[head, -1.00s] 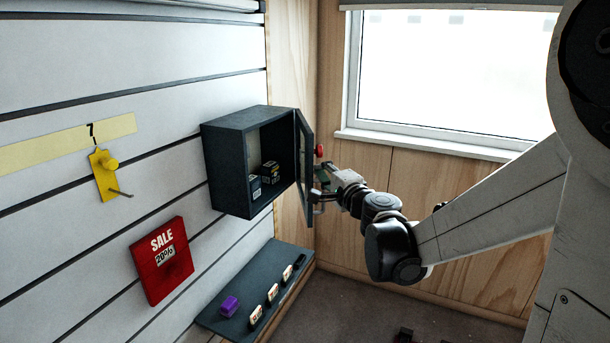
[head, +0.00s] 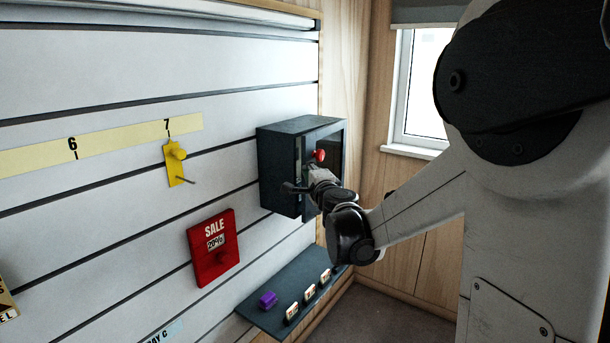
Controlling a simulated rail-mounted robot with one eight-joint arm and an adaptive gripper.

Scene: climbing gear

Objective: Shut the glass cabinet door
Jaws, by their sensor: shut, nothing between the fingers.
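The dark cabinet (head: 278,170) hangs on the slatted wall. The door looks flush or nearly so; I cannot tell whether a thin gap is left. My gripper and wrist hide the door's lower part, and the cabinet's contents cannot be made out.
Below the cabinet a dark shelf (head: 254,307) holds a purple block (head: 268,299) and several small tags. A red sale sign (head: 212,246) and a yellow tag on a hook (head: 175,163) are on the wall to the left. A window (head: 420,85) is at the right.

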